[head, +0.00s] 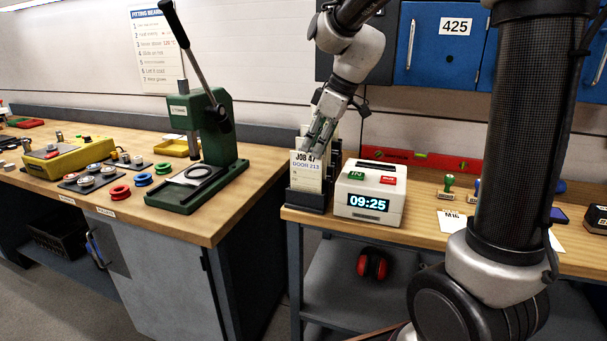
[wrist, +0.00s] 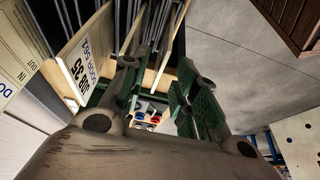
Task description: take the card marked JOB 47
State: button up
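A card there (wrist: 80,65) has a rotated label that seems to read JOB 35. I cannot tell whether a finger touches any card.
A white time clock (head: 370,192) showing 09:25 stands close right of the rack. A green press (head: 205,140) is on the left bench. A red level (head: 420,160) and stamps (head: 447,188) lie to the right. A gap separates the two benches.

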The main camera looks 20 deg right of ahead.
aim_at(306, 166)
jog(key=x, duration=0.7)
jog(key=shift+s+f, duration=0.15)
jog(key=shift+f, duration=0.1)
grip_shut()
